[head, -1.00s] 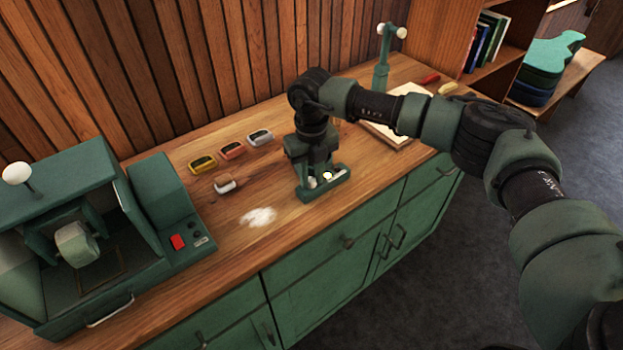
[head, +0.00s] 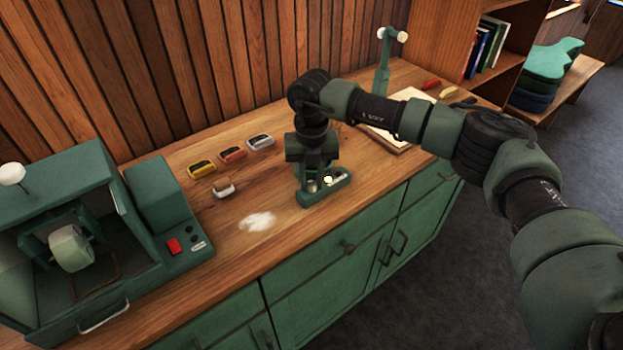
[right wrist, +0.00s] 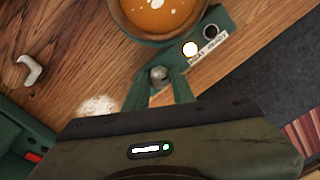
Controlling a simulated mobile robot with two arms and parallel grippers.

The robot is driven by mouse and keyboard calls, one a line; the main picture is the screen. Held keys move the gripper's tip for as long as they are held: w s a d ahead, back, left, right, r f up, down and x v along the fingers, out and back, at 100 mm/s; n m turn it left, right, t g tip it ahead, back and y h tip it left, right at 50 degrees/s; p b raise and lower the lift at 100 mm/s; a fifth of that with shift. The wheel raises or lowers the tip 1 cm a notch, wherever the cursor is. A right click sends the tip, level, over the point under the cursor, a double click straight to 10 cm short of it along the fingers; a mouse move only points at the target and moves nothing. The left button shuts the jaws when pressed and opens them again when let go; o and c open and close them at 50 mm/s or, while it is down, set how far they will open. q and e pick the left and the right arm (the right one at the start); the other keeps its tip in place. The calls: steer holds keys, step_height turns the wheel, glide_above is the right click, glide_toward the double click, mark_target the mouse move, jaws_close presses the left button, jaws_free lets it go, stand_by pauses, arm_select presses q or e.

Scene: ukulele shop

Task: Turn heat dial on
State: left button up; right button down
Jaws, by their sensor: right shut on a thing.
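The heat dial (right wrist: 160,74) is a small silver knob on the green base (head: 322,195) of a small heater on the bench. It also shows in the head view (head: 312,186). My right gripper (head: 315,180) points down and is shut on the dial; its two green fingers (right wrist: 162,88) sit on either side of the knob in the right wrist view. A round lamp (right wrist: 190,48) beside the dial glows, and it shows yellow in the head view (head: 328,180). A pot of orange-brown liquid (right wrist: 160,12) stands behind the dial. My left gripper is out of view.
A green machine (head: 160,210) with a red switch stands at the left. Yellow, red and grey blocks (head: 231,155), a small white-and-brown piece (head: 223,189) and white powder (head: 257,221) lie left of the heater. A board (head: 392,140) lies behind my right arm.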

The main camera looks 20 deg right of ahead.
mark_target(311, 183)
steer(key=shift+w+r, duration=0.1)
steer(key=shift+r, duration=0.05)
steer(key=c, duration=1.2)
jaws_free()
step_height(311, 183, up, 8)
steer(key=shift+f+b, duration=0.15)
steer(key=shift+b, duration=0.9)
